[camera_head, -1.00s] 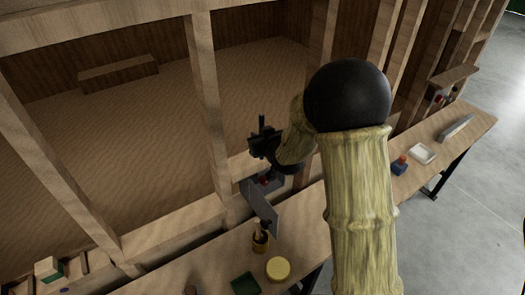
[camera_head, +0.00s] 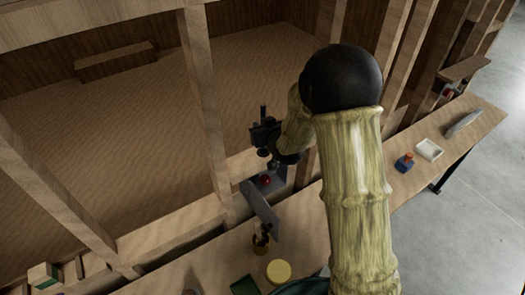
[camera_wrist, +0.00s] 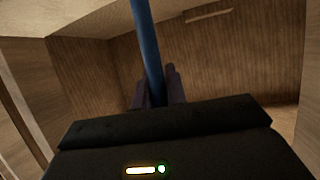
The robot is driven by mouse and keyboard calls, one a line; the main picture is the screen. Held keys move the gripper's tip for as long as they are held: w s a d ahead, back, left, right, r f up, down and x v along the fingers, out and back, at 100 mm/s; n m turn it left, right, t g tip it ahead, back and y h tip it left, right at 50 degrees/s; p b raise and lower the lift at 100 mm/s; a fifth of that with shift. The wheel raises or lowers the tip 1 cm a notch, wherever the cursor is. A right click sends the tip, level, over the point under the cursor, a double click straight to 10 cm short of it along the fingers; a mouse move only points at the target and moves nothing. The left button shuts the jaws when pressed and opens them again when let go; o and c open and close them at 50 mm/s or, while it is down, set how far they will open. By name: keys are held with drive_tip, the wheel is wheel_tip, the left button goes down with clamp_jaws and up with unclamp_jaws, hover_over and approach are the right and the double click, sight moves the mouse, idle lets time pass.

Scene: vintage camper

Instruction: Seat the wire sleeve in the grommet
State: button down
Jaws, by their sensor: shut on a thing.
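A long blue rod-like piece, which looks like the wire sleeve (camera_wrist: 146,40), stands between the fingers of my gripper (camera_wrist: 160,92) in the wrist view and runs up out of the picture. My gripper is shut on it. In the head view my gripper (camera_head: 264,140) is above a grey metal bracket (camera_head: 278,182) at the wall frame, apart from it. A red round part (camera_head: 265,180) shows on the bracket. I cannot make out for sure which part is the grommet. The sleeve's lower end is hidden.
A wooden bench (camera_head: 212,268) runs along the stud wall, with a yellow round tin (camera_head: 279,271), a small pot of tools (camera_head: 261,240), a blue-and-orange item (camera_head: 404,162) and a white tray (camera_head: 429,149). A wooden stud (camera_head: 205,100) stands left of my gripper.

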wheel_tip(320, 180, down, 4)
drive_tip(key=shift+w+p, duration=0.15)
drive_tip(key=shift+p, duration=0.25)
drive_tip(key=shift+f+p, duration=0.7)
drive_tip(key=shift+f, duration=1.35)
drive_tip(key=shift+f, duration=0.15)
drive_tip(key=c, duration=1.4)
unclamp_jaws()
drive_tip(key=shift+c, duration=0.2)
drive_tip(key=shift+d+r, duration=0.1)
drive_tip(key=shift+r, duration=0.1)
